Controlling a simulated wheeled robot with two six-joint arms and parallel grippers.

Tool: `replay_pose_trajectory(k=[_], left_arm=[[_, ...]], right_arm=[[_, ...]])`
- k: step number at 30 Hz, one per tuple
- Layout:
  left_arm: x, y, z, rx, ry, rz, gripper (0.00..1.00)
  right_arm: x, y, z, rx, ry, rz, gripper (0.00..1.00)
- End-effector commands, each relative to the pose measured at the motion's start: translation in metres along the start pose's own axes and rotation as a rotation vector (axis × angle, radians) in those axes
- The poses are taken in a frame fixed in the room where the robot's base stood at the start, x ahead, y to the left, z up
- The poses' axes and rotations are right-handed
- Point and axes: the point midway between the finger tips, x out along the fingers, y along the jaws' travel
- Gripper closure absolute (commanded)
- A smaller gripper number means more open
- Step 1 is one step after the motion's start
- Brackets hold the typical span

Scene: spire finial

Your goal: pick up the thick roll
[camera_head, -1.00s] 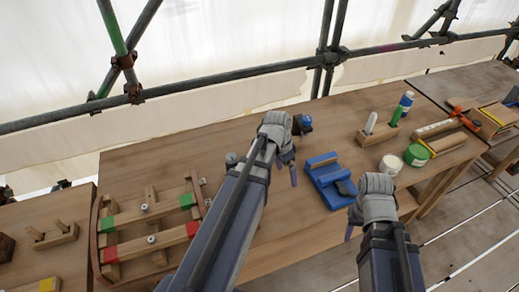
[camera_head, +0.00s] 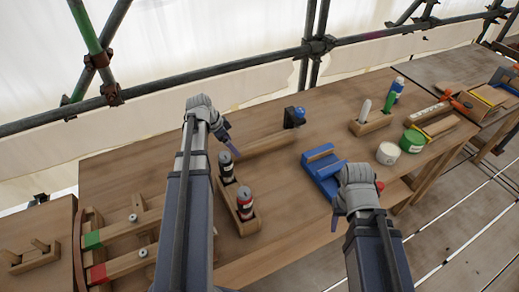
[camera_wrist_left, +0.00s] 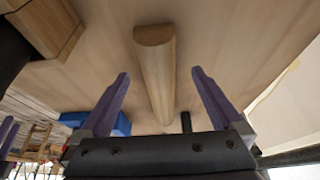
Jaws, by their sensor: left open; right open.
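A pale wooden roll (camera_head: 265,145) with a rounded top lies on the workbench in the middle of the head view. In the left wrist view the wooden roll (camera_wrist_left: 155,70) runs lengthwise between the fingers, its near end face showing. My left gripper (camera_head: 226,138) is open near the roll's left end. Its two purple fingers (camera_wrist_left: 160,85) stand on either side of the roll in the wrist view, with gaps; I cannot tell the height. My right gripper (camera_head: 342,213) is open and empty, in front of the blue tool block.
A blue tool block (camera_head: 322,170) lies right of the roll. A dark and blue tool (camera_head: 294,117) stands by its far end. A wooden holder (camera_head: 243,223) with two bottles is near the left arm. White (camera_head: 387,153) and green (camera_head: 413,141) tubs sit at right.

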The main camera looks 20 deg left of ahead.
Motion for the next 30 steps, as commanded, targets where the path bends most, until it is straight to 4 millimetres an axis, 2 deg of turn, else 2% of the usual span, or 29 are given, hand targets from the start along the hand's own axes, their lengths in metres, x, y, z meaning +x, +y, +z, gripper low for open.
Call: replay_pose_trajectory(k=[1,6,10,21,30], left_arm=[[0.008,0.0,0.001,0.001,0.0,0.0,0.0],[0.007,0.0,0.0,0.0,0.0,0.0,0.0],[0.015,0.001,0.0,0.001,0.0,0.0,0.0],[0.058,0.003,-0.001,0.001,-0.001,0.001,0.0],[0.059,0.003,-0.003,0.0,-0.001,0.0,0.0]], right_arm=[[0.007,-0.001,-0.001,0.0,0.0,0.0,0.5],[0.007,-0.001,0.0,0.0,0.0,0.0,0.5],[0.013,-0.001,-0.001,0.0,0.0,0.0,0.5],[0.053,-0.005,-0.003,0.0,0.0,0.0,0.5],[0.052,-0.005,-0.003,0.0,0.0,0.0,0.5]])
